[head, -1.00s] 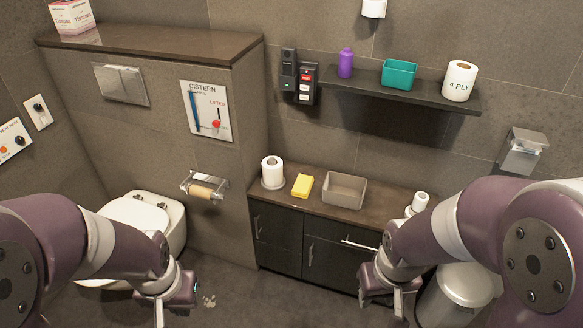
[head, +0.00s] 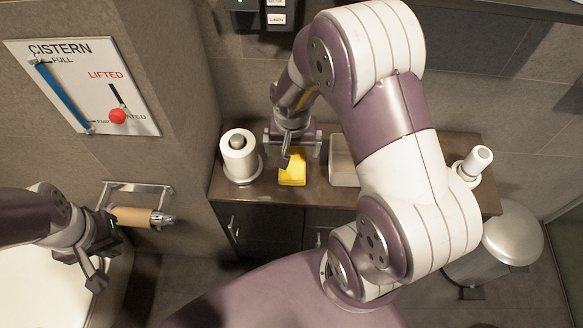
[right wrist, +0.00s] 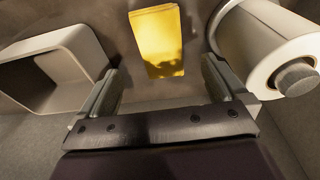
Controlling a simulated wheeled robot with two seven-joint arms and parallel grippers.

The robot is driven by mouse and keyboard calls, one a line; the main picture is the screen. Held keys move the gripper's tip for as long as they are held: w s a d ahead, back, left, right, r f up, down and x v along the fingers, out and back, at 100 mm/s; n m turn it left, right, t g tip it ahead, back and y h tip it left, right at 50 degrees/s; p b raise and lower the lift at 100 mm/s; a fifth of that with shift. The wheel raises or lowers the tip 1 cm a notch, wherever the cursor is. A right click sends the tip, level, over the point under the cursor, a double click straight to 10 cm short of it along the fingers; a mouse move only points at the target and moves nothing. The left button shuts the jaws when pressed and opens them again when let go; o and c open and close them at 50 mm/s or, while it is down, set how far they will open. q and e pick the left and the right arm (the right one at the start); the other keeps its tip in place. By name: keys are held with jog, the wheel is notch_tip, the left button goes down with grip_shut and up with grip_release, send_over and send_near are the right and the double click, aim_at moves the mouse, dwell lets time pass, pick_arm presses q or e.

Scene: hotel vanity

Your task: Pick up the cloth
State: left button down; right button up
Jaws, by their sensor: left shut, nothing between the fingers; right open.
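The cloth (head: 292,174) is a folded yellow block lying on the brown counter, between the toilet roll and the grey-beige bin. My right gripper (head: 291,158) is above the cloth, pointing down, and hides part of it. In the right wrist view the cloth (right wrist: 157,42) lies ahead of the two spread, empty fingers (right wrist: 163,82), roughly centred between them. A shadow falls on its lower part. I cannot tell how far the fingertips are above it. My left gripper (head: 95,279) is shut and empty, low at the left near the paper holder.
A toilet roll on a stand (head: 239,158) is close on the left of the cloth. The open bin (head: 343,165) is close on the right, partly hidden by my right arm. A small white bottle (head: 475,163) stands further right. A paper holder (head: 138,190) juts from the wall.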

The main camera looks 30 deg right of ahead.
aim_at(293, 161)
jog(key=shift+d+f, duration=0.1)
jog(key=shift+f, duration=0.65)
jog(key=f, duration=0.2)
jog(key=f+b, duration=0.1)
jog(key=w+f+b, duration=0.1)
jog(key=f, duration=0.1)
jog(key=shift+d+f, duration=0.3)
jog(key=shift+f, duration=0.05)
jog(key=shift+w, duration=0.1)
jog(key=shift+r, duration=0.1)
jog(key=c, duration=1.1)
